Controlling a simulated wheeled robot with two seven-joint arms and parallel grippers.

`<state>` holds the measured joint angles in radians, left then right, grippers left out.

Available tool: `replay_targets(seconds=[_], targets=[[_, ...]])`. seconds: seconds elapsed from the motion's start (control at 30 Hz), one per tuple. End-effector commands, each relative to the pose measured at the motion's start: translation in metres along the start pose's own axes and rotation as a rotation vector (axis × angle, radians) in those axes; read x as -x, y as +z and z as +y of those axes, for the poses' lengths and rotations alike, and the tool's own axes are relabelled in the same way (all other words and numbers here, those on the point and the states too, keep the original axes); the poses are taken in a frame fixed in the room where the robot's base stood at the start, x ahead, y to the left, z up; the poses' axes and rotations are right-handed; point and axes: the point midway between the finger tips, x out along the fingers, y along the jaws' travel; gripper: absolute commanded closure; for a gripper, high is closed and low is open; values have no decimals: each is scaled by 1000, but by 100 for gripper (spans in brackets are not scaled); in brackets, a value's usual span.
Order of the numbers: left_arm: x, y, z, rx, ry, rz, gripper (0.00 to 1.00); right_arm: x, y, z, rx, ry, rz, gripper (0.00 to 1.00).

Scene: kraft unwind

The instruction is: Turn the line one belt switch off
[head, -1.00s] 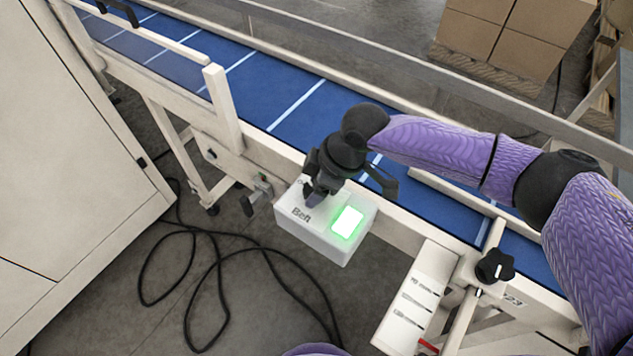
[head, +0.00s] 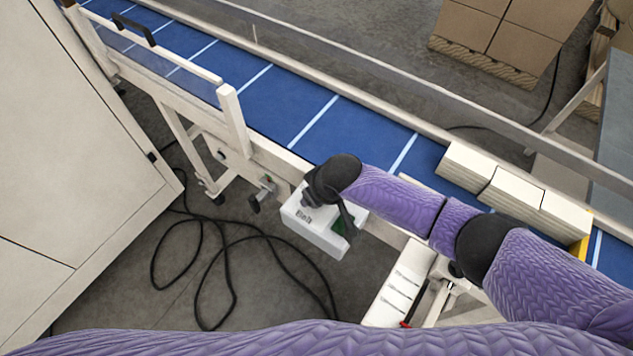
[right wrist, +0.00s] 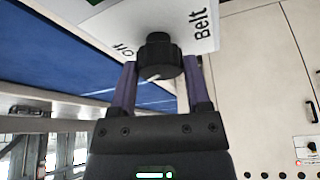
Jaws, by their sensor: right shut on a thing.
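The white belt switch box (head: 322,238), lettered "Belt", hangs on the near side of the conveyor. Its lamp window (head: 341,222) is dark green and unlit, partly behind my gripper. My right gripper (head: 313,196) is over the box face. In the right wrist view its two purple fingers are shut on the black round knob (right wrist: 158,58), one on each side. Part of a label beside the knob shows in that view. In the head view the knob is hidden under the gripper. My left gripper is out of view.
The blue conveyor belt (head: 340,125) runs behind the box, with pale flat blocks (head: 512,195) on it to the right. A beige cabinet (head: 70,170) stands left. A black cable (head: 230,255) lies on the floor. A white labelled panel (head: 400,290) is right of the box.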

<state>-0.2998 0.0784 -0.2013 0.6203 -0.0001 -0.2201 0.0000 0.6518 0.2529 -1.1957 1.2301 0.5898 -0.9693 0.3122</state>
Motion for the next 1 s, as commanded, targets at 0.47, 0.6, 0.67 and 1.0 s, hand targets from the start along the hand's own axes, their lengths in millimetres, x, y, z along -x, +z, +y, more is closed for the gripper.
replay_targets(seconds=[0.47, 0.6, 0.67, 1.0], targets=[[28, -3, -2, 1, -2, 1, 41, 1, -1, -2, -338, 137, 0, 97], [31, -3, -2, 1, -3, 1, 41, 0, -1, -2, -395, 162, 0, 97], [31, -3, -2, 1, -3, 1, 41, 0, -1, -2, -414, 170, 2, 97], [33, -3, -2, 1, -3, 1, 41, 0, -2, -2, -461, 190, 3, 97]])
